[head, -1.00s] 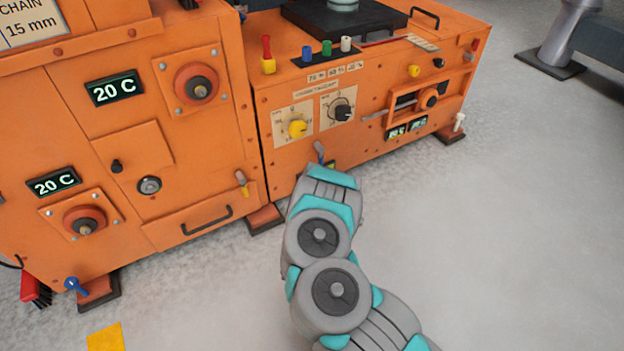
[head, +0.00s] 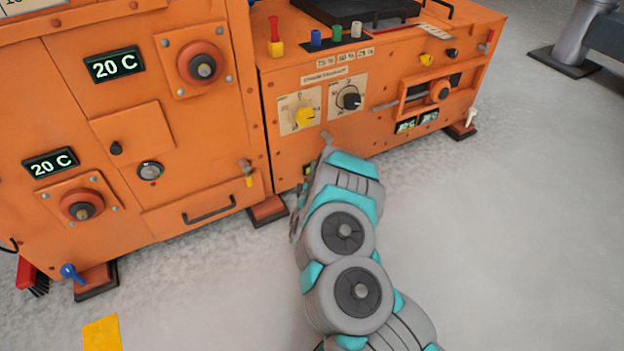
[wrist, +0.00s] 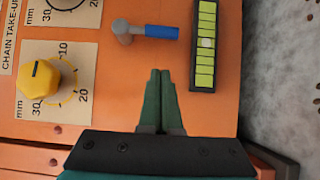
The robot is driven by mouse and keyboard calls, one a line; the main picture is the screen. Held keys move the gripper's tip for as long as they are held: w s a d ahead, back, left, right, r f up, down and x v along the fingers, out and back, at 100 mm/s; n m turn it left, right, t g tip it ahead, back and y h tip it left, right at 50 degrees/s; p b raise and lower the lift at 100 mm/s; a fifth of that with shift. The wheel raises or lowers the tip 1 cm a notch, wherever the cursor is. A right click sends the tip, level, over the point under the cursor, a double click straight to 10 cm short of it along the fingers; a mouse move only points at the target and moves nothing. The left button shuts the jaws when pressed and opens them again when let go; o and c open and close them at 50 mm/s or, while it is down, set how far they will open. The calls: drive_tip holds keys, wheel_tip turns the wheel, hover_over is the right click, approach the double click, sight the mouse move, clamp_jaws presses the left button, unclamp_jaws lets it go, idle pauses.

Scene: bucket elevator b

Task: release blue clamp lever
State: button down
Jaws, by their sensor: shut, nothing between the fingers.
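A small clamp lever with a blue handle (wrist: 155,31) and a grey pivot head sits on the orange front panel in the wrist view. Its handle points right in that picture, toward a green-yellow bar indicator. My gripper (wrist: 160,72) has its two green fingers together, with nothing between them. The fingertips appear just below the blue handle in the wrist view, apart from it in the picture; the depth gap is hard to judge. In the head view only the lever's grey end (head: 326,138) shows above my arm, which hides the handle and the fingers.
A yellow knob (wrist: 38,80) is left of the fingers, with a black knob (head: 350,99) beside it on the panel. The bar indicator (wrist: 204,45) is close right of the lever. Another blue lever (head: 70,272) is low on the left machine.

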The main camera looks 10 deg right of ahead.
drive_tip(key=w+d, duration=0.3)
drive_tip(key=shift+w+d+b, duration=0.25)
drive_tip(key=shift+d+b, duration=0.1)
drive_tip(key=shift+b, duration=0.05)
drive_tip(key=shift+w, duration=0.1)
drive_tip(key=shift+d+f+n, duration=0.1)
drive_tip(key=shift+n, duration=0.2)
